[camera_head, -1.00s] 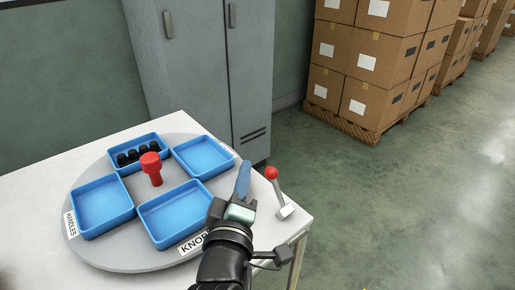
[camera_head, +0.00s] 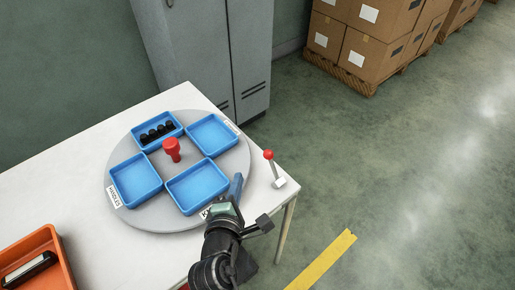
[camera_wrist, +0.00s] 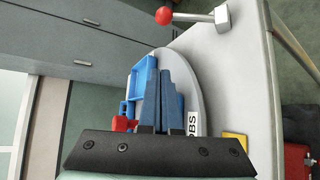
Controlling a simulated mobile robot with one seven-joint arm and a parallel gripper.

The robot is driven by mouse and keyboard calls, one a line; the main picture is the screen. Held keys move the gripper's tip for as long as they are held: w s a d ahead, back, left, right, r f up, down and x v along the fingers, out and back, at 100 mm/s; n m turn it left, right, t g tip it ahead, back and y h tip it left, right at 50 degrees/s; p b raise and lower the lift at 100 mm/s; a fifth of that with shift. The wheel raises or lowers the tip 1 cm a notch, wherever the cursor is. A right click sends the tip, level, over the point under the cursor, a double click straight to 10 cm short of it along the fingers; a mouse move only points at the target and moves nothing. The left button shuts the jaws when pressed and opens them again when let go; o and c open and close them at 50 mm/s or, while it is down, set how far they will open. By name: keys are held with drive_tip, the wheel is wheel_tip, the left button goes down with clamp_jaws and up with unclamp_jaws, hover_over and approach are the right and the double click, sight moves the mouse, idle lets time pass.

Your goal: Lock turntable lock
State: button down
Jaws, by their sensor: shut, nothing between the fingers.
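The turntable lock (camera_head: 274,170) is a lever with a red ball knob on a small pale block at the right edge of the table. Its lever stands up, tilted a little left. In the wrist view the lock (camera_wrist: 195,17) shows at the top, with the lever lying sideways in that view. The grey round turntable (camera_head: 149,215) bears blue trays and a red centre knob (camera_head: 172,149). My gripper (camera_head: 236,186) is over the turntable's right front edge, left of the lock and apart from it. In the wrist view its blue fingers (camera_wrist: 163,95) are shut and empty.
One blue tray (camera_head: 157,131) holds several black knobs. An orange bin (camera_head: 45,243) with a dark-and-white part stands at the table's front left. Grey cabinets (camera_head: 205,50) stand behind the table (camera_head: 75,170). Open floor lies to the right, with boxes on pallets beyond.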

sight(245, 167)
drive_tip(key=shift+s, duration=0.1)
idle(0.3)
drive_tip(key=b+x, duration=0.1)
drive_tip(key=x, duration=0.9)
drive_tip(key=shift+s+d+r+p, duration=0.1)
drive_tip(key=shift+d+r+p, duration=0.2)
drive_tip(key=shift+d+p, duration=0.25)
drive_tip(key=shift+s+d+r+p, duration=0.15)
drive_tip(key=shift+d+r+p, duration=0.15)
drive_tip(key=shift+d+p, duration=0.25)
drive_tip(key=shift+s+d+r+p, duration=0.1)
drive_tip(key=shift+d+p, duration=0.05)
drive_tip(key=shift+d, duration=0.2)
drive_tip(key=shift+s+d+r+p, duration=0.1)
drive_tip(key=shift+d+p, duration=0.05)
drive_tip(key=shift+d, duration=0.25)
drive_tip(key=shift+s+a+f+b, duration=0.1)
drive_tip(key=shift+f+b, duration=0.05)
drive_tip(key=shift+b, duration=0.6)
